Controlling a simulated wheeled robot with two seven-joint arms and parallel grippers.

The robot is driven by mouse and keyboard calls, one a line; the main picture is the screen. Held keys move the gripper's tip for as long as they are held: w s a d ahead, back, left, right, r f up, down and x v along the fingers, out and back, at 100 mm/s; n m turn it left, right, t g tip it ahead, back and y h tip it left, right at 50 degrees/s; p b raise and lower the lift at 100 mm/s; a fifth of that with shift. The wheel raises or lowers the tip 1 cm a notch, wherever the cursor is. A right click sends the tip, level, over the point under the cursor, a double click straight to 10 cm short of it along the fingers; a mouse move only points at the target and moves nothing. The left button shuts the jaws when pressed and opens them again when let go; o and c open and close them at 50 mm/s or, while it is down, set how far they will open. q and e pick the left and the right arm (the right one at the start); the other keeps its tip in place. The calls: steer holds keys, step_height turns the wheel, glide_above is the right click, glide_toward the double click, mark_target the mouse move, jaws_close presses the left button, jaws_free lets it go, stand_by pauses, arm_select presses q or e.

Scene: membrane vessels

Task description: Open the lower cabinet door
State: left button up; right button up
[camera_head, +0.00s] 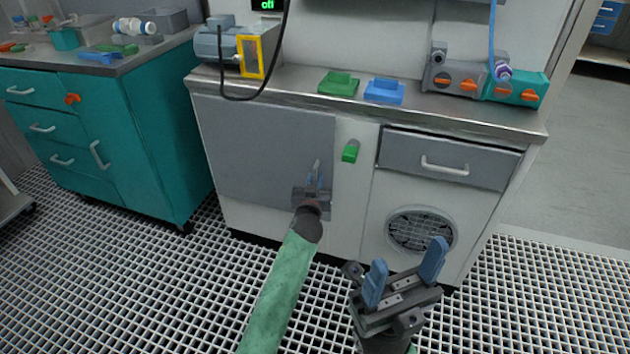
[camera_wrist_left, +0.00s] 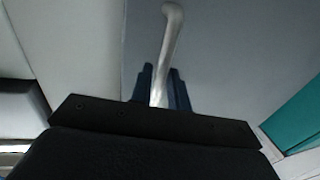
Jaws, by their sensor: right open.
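The lower cabinet door (camera_head: 265,150) is a grey panel on the left of the white bench and looks closed. Its metal handle (camera_head: 316,167) stands upright near the door's right edge; it also shows in the left wrist view (camera_wrist_left: 169,40). My left gripper (camera_head: 314,182) is at the handle, with its blue fingers (camera_wrist_left: 161,90) close on both sides of the handle's lower part. It looks shut on the handle; the exact contact is partly hidden. My right gripper (camera_head: 405,272) is open and empty, in front of the round vent.
A grey drawer (camera_head: 448,158) and a round fan vent (camera_head: 420,230) are right of the door. A green switch (camera_head: 350,151) sits between them. A teal cabinet (camera_head: 150,140) stands to the left. The grid floor (camera_head: 130,280) before the bench is clear.

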arm_select(q)
steer(key=shift+w, duration=0.5)
jaws_close()
steer(key=shift+s, duration=0.2)
